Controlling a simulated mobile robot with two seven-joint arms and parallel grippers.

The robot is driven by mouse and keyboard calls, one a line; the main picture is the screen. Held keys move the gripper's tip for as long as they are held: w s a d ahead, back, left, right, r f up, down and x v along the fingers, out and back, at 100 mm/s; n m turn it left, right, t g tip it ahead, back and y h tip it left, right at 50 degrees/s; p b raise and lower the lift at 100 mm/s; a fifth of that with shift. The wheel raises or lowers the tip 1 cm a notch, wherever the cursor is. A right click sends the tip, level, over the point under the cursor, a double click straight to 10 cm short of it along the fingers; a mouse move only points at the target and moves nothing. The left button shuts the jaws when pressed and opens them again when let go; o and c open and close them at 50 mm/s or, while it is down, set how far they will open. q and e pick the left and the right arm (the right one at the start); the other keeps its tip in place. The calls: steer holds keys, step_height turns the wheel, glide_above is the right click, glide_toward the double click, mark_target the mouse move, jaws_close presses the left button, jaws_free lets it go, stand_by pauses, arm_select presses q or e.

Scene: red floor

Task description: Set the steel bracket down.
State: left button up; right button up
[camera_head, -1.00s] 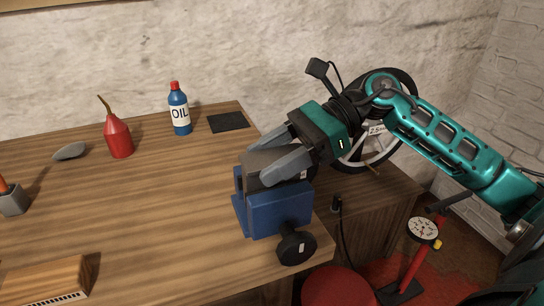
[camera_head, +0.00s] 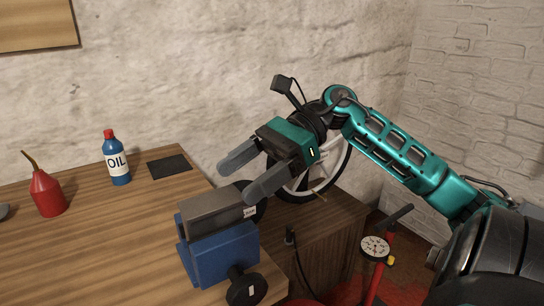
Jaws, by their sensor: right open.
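A grey metal block, which looks like the steel bracket (camera_head: 212,208), rests on top of the blue vise (camera_head: 222,254) at the table's right corner. I cannot tell whether the vise jaws clamp it. My right gripper (camera_head: 236,184) is open and empty, its two grey fingers apart, just above and behind the bracket. The fingers appear clear of the bracket. My left gripper is not in view.
The wooden table (camera_head: 100,240) is clear left of the vise. An oil bottle (camera_head: 117,160), a red oil can (camera_head: 46,193) and a dark mat (camera_head: 170,165) stand or lie toward the back. A wheel (camera_head: 325,175) is behind my right gripper.

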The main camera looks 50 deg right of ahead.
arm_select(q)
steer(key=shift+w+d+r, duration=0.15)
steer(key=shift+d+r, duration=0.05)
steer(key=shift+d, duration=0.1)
arm_select(e)
steer(key=v, duration=0.5)
steer(key=shift+d+r, duration=0.15)
steer(key=shift+d, duration=0.15)
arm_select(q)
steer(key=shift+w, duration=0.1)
